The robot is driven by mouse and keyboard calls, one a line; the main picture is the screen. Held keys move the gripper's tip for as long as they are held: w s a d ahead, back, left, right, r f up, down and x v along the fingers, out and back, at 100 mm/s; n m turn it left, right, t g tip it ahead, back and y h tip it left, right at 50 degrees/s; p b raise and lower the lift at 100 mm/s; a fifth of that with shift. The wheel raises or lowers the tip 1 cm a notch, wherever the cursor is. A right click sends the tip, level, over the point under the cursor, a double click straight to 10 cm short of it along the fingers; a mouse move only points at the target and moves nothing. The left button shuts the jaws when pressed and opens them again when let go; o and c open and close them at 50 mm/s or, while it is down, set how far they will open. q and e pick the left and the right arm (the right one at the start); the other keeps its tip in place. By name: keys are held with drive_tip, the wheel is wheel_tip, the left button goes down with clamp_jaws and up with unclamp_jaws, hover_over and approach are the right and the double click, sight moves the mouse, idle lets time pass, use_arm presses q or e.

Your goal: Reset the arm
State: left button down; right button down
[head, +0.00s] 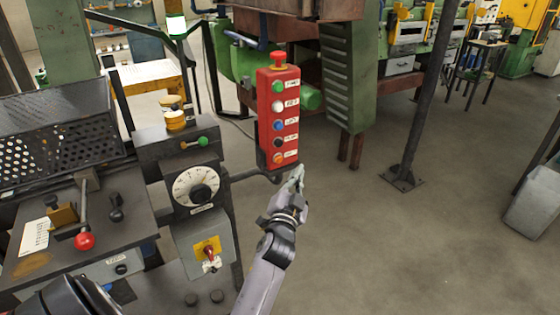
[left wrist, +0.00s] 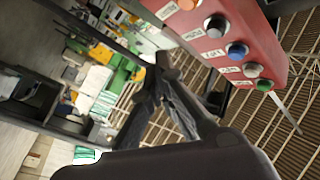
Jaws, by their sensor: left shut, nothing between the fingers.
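My left gripper (head: 297,175) is shut and empty in the head view. It points up just below and right of the bottom end of a red control box (head: 278,115). In the left wrist view its fingers (left wrist: 163,68) are together with nothing between them. The same box (left wrist: 225,45) fills the top right there, apart from the fingertips in that picture. The box has a red mushroom button (head: 277,59) on top and a column of green, white, blue, black and orange buttons with white labels. My right gripper is not in view.
A dark console with a round white dial (head: 196,188), a red-knobbed lever (head: 85,241) and a yellow switch plate (head: 208,250) stands at the left. A dark post (head: 428,95) stands at the right. A grey bin (head: 535,203) is at the right edge. The floor between is clear.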

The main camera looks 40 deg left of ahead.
use_arm(q)
drive_tip(key=shift+f, duration=0.1)
idle(0.6)
drive_tip(key=s+d+f+g+h, duration=0.1)
drive_tip(key=d+f+g+h, duration=0.15)
drive_tip(key=f, duration=0.85)
drive_tip(key=s+d+f+g+h, duration=0.15)
drive_tip(key=d+f, duration=0.25)
drive_tip(key=f, duration=0.7)
drive_tip(key=s+d+f+g+h, duration=0.15)
drive_tip(key=s+f, duration=0.25)
drive_tip(key=f, duration=0.4)
drive_tip(key=s+d+f+g+h, duration=0.1)
drive_tip(key=s+d+f+g, duration=0.2)
drive_tip(key=f, duration=0.6)
drive_tip(key=s+f+g, duration=0.3)
drive_tip(key=s+f, duration=0.4)
drive_tip(key=s, duration=0.7)
drive_tip(key=s+f+g, duration=0.2)
drive_tip(key=s+f, duration=0.6)
drive_tip(key=s, duration=0.6)
drive_tip(key=s+d+f+g, duration=0.1)
drive_tip(key=s+f+g, duration=0.2)
drive_tip(key=s+f, duration=0.4)
drive_tip(key=s+h, duration=0.1)
drive_tip(key=s, duration=0.6)
drive_tip(key=shift+f+n+g, duration=0.25)
drive_tip(key=shift+n+g, duration=0.05)
drive_tip(key=shift+g, duration=0.05)
drive_tip(key=shift+w+d, duration=0.1)
